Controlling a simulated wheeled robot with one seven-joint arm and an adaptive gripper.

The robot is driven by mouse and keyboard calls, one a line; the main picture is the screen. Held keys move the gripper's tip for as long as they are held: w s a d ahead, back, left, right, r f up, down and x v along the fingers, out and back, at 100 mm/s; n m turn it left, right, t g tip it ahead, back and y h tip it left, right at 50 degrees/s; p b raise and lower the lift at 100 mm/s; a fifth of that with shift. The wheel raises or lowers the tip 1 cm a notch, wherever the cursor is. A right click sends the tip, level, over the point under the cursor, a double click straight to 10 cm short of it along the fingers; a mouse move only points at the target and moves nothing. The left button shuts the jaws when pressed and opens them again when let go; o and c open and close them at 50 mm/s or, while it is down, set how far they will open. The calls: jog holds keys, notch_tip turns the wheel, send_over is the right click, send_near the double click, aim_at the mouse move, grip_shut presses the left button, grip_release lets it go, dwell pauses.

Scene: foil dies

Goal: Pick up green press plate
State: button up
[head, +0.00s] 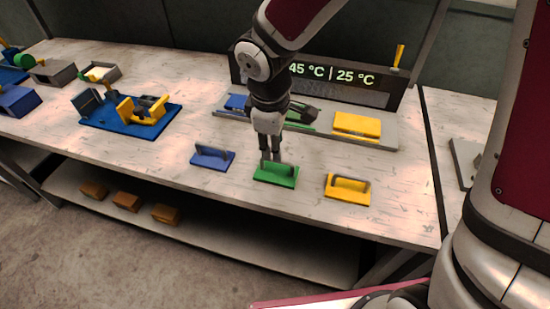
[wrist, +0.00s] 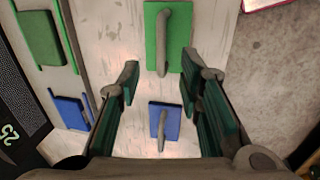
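The green press plate (head: 276,176) lies flat near the front edge of the table, with an upright handle. It also shows at the top of the wrist view (wrist: 153,40), its grey-looking handle running lengthwise. My gripper (head: 269,158) points down close above the plate; contact cannot be told. In the wrist view my gripper (wrist: 162,82) is open, its two green-padded fingers apart with nothing held. The plate's handle appears ahead of the fingertips, roughly centred between them.
A blue press plate (head: 210,159) lies left of the green one, a yellow press plate (head: 348,190) right. Behind stands a grey station (head: 386,141) with a yellow block (head: 357,125) and a temperature display (head: 335,75). A blue fixture (head: 128,120) sits left.

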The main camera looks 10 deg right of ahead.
aim_at(277, 167)
jog(key=f, duration=0.2)
jog(key=shift+w+d+f, duration=0.15)
jog(key=shift+w+f, duration=0.1)
jog(key=shift+f, duration=0.15)
jog(key=shift+w+d+f+b, duration=0.1)
jog(key=shift+d+f+b, duration=0.1)
jog(key=shift+f, duration=0.65)
jog(key=shift+w+d+f+b, duration=0.1)
jog(key=shift+d+f, duration=0.05)
jog(key=shift+f, duration=0.75)
jog(key=shift+w+d+f+b, duration=0.1)
jog(key=shift+d+f+b, duration=0.1)
jog(key=shift+f, duration=0.65)
jog(key=shift+c, duration=0.3)
grip_shut()
jog(key=shift+r, duration=0.1)
